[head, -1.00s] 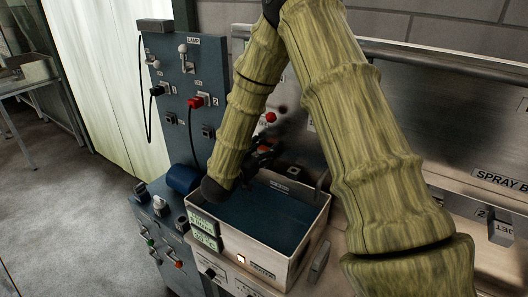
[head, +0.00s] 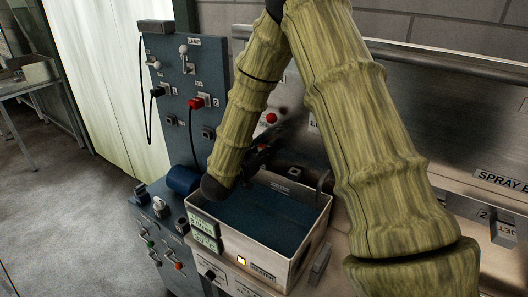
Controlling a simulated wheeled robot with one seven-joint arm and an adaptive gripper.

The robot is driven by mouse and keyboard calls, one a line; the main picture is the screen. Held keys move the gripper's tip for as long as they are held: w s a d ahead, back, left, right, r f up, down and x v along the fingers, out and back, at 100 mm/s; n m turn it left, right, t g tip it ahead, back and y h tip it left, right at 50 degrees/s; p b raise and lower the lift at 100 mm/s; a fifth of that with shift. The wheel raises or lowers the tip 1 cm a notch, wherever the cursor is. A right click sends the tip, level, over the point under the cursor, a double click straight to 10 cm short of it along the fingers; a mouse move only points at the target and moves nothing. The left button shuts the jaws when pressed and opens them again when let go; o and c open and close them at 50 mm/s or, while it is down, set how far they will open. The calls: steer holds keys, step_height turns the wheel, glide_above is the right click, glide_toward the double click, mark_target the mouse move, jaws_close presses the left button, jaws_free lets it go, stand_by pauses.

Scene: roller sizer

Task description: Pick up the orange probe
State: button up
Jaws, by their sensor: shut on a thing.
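My gripper (head: 262,155) is small and dark in the head view, at the back left of the open metal bath, beyond my wrist. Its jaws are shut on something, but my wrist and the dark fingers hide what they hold. I cannot make out an orange probe anywhere in this view. The bath (head: 262,263) is a box with steel walls and dark blue inside.
A blue-grey switch panel (head: 176,70) with a red plug (head: 197,102) and cables stands left of my gripper. A red button (head: 271,118) is on the wall behind. Displays (head: 204,232) sit at the bath's left front. Open floor lies far left.

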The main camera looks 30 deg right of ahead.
steer(key=shift+r+b, duration=0.35)
steer(key=shift+r, duration=0.4)
steer(key=s+a+r+b, duration=0.1)
steer(key=s+a+b, duration=0.1)
steer(key=s, duration=0.5)
steer(key=s+a+r+b, duration=0.1)
steer(key=s+a+b, duration=0.2)
steer(key=s, duration=0.5)
steer(key=shift+a+r, duration=0.25)
steer(key=shift+a, duration=0.2)
